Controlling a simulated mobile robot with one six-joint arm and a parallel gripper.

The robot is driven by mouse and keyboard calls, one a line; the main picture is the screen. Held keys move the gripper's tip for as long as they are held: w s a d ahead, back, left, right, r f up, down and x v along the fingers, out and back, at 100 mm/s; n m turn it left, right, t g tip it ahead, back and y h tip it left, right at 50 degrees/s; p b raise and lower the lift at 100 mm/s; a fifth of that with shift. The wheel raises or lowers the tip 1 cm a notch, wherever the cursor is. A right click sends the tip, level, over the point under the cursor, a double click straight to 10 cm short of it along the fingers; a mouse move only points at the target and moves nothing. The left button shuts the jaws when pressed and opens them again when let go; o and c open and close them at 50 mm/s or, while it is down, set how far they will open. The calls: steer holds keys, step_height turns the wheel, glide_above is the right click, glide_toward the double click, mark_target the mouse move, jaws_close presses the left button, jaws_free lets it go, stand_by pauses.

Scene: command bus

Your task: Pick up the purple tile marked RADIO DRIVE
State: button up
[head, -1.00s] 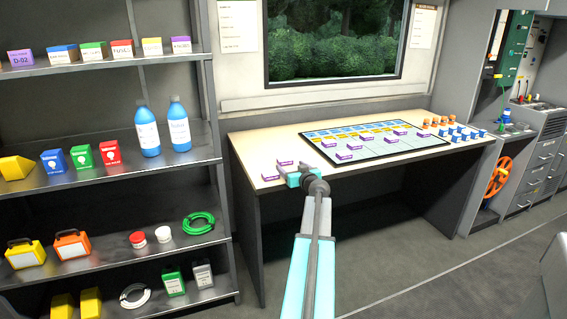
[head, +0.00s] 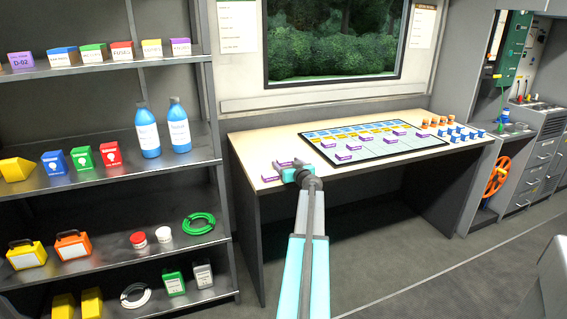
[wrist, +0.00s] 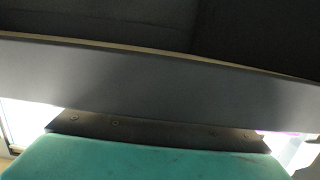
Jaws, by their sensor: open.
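Several purple tiles with white labels lie on the desk. One purple tile (head: 284,162) and another purple tile (head: 269,178) are loose at the desk's left end, close to my gripper (head: 287,174). Other purple tiles (head: 349,146) lie on the board. The lettering is too small to read, so I cannot tell which is RADIO DRIVE. My gripper is open at the desk's front left edge and partly hides the area around the loose tiles. In the wrist view a teal part of my gripper fills the bottom, with a small purple patch at the right edge.
The board (head: 385,152) with blue and yellow cards covers the middle of the desk (head: 250,145). Orange and blue pieces (head: 452,133) stand at its right end. A loaded shelf (head: 110,160) stands close on the left. The space under the desk is open.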

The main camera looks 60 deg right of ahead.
steer(key=shift+w+d, duration=0.15)
steer(key=shift+c, duration=0.2)
stand_by(0.3)
steer(key=c, duration=1.1)
